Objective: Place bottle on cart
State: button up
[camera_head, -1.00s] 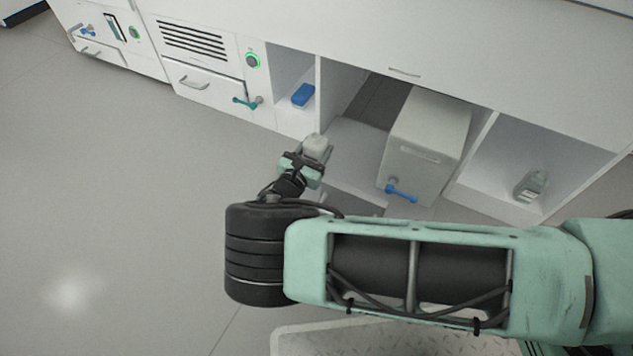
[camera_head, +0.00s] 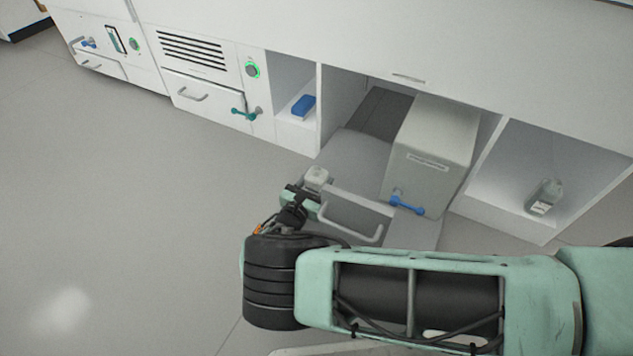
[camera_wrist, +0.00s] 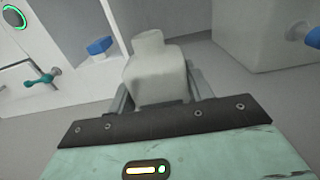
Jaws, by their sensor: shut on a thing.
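My gripper (camera_head: 312,186) is shut on a pale grey-white bottle (camera_head: 318,177), which it holds beside the cart's left end. In the wrist view the bottle (camera_wrist: 155,72) shows its square body and short neck between the two fingers. The grey cart (camera_head: 352,156) stands in the open bay under the counter, with a loop handle (camera_head: 350,231) at its front. A large grey box (camera_head: 430,152) with a blue valve stands on the right part of the cart. My arm hides part of the cart's front. I cannot tell whether the bottle touches the cart.
A second bottle (camera_head: 546,195) stands in the right cubby. A blue block (camera_head: 303,106) lies on a small shelf left of the bay. A teal valve handle (camera_head: 244,114) juts from the cabinet front. The floor (camera_head: 130,220) to the left is clear.

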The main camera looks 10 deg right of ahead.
jog(key=o, duration=1)
jog(key=shift+f, duration=0.15)
jog(key=shift+c, duration=0.2)
jog(key=shift+r, duration=0.25)
jog(key=p+v, duration=0.4)
jog(key=v, duration=0.8)
